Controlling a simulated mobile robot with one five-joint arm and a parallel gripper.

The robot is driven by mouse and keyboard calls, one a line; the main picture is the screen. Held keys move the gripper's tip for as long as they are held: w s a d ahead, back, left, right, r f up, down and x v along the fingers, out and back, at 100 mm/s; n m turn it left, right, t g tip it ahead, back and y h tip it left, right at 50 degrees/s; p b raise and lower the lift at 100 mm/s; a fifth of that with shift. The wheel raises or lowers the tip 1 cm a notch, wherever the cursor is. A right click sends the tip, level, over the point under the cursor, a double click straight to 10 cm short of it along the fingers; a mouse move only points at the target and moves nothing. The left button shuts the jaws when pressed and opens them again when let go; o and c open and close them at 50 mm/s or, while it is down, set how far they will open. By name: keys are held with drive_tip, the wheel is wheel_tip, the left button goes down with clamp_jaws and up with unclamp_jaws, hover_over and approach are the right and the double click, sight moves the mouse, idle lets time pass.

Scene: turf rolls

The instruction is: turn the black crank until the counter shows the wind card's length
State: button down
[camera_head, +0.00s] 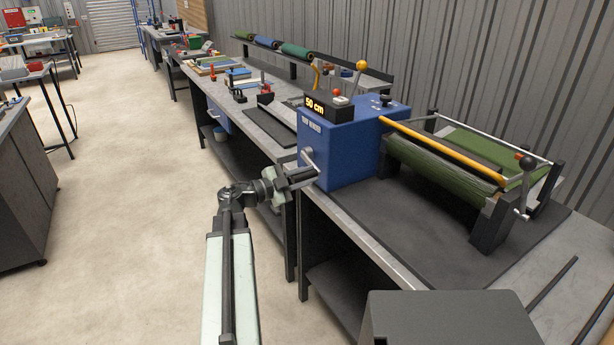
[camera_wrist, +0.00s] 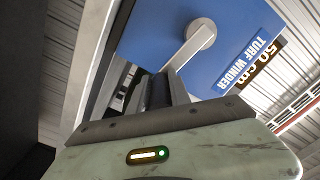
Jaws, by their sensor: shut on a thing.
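The blue turf winder (camera_head: 345,155) stands on the bench, and its counter (camera_head: 316,105) reads 50 cm. The counter also shows at the right of the wrist view (camera_wrist: 262,62). A crank with a silver-grey arm (camera_wrist: 190,45) is on the winder's near left face; in the head view its arm (camera_head: 308,158) slants down from the hub. My gripper (camera_head: 302,177) is shut on the crank's dark handle, which is mostly hidden between the dark fingers (camera_wrist: 166,90). I cannot make out a wind card in either view.
Green turf (camera_head: 445,165) lies on the rollers right of the winder, with a yellow bar (camera_head: 440,148) above it.

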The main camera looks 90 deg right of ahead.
drive_tip(key=shift+s+d, duration=0.1)
drive_tip(key=shift+d, duration=0.05)
drive_tip(key=c, duration=1.2)
unclamp_jaws()
drive_tip(key=shift+s, duration=0.1)
drive_tip(key=v, duration=0.8)
drive_tip(key=shift+w, duration=0.2)
drive_tip(key=shift+w+f, duration=0.1)
drive_tip(key=shift+f, duration=0.05)
